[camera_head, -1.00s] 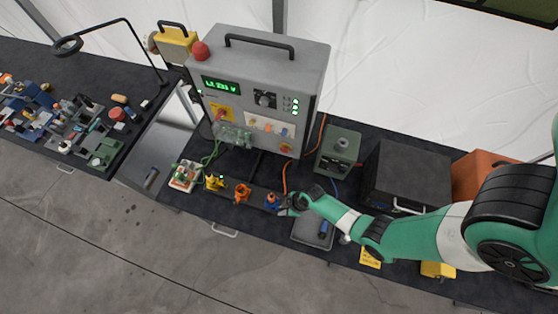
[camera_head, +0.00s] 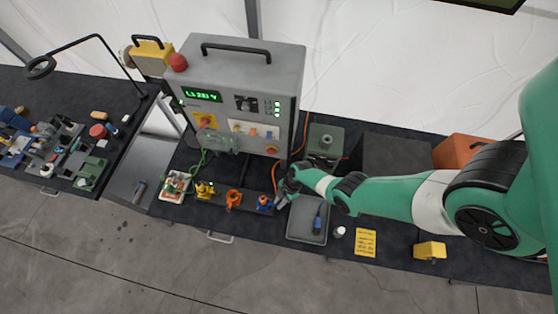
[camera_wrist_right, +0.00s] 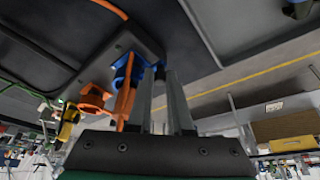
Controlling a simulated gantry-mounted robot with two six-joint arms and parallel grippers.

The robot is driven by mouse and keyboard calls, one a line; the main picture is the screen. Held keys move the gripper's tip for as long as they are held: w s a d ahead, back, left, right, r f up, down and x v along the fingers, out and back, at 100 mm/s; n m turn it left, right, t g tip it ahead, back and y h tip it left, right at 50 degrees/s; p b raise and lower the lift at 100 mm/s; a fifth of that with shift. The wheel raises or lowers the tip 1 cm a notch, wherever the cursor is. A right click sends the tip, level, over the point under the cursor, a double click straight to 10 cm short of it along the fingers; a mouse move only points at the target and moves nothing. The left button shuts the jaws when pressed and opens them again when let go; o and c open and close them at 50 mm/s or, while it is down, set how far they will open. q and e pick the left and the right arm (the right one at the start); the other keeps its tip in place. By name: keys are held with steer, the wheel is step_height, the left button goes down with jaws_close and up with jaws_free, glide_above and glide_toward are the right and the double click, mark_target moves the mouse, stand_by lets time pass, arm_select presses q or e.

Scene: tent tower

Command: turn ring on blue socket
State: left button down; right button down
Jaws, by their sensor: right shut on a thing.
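The blue socket (camera_head: 264,203) stands at the right end of a dark strip on the table, right of the orange socket (camera_head: 234,198) and the yellow socket (camera_head: 204,190). My right gripper (camera_head: 281,199) is at its right side. In the right wrist view the blue socket (camera_wrist_right: 128,70) is just left of the fingertips, and my right gripper (camera_wrist_right: 160,82) is shut on a blue part, its ring, at the tips. The ring's turn angle cannot be made out. My left gripper is not in view.
A grey tray (camera_head: 295,232) with a dark blue-ended tool lies right of the socket. The big grey instrument box (camera_head: 240,90) stands behind. A white round item (camera_head: 339,232), a yellow note (camera_head: 366,242) and a yellow block (camera_head: 430,251) are farther right.

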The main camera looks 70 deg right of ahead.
stand_by(0.3)
steer(key=c, duration=0.8)
jaws_free()
steer(key=shift+c, duration=0.2)
steer(key=shift+r, duration=0.15)
